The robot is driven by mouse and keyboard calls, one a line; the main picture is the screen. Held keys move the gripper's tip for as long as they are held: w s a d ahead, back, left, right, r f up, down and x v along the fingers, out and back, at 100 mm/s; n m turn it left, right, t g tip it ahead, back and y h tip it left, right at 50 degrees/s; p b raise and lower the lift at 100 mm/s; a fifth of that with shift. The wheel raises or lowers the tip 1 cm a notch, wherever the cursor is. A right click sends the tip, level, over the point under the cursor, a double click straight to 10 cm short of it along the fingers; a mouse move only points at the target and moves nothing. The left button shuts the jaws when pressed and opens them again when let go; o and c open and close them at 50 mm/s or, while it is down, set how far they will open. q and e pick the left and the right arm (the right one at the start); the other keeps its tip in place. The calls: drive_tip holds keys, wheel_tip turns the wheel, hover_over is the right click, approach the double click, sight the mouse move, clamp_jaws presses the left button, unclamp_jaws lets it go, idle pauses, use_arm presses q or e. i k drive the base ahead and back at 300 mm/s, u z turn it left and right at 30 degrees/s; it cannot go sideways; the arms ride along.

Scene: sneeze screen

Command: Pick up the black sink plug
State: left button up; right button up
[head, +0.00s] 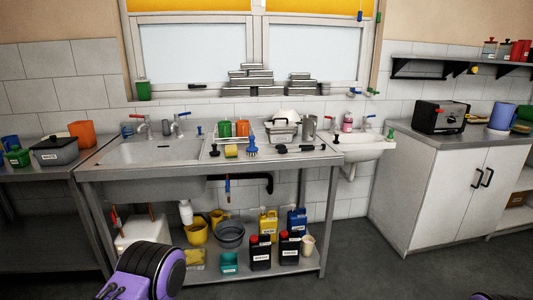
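The steel sink unit (120,176) stands ahead, with a basin (150,152) on its left and a drainboard on its right. Small dark items lie on the drainboard: one at its left part (214,151), one near the middle (282,149) and a long one to the right (307,148). They are too small to tell which, if any, is the black sink plug. A purple and black part of my arm (155,272) shows at the bottom left. Neither gripper's fingers show.
A blue brush (252,148), yellow sponge (231,151) and cups (242,128) share the drainboard. Bottles and tubs fill the shelf below. A white hand basin (362,150) and cupboard (440,190) stand to the right. The floor between (350,250) is clear.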

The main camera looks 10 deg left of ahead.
sight(214, 152)
drive_tip(key=i, duration=2.45)
drive_tip(key=u, duration=0.8)
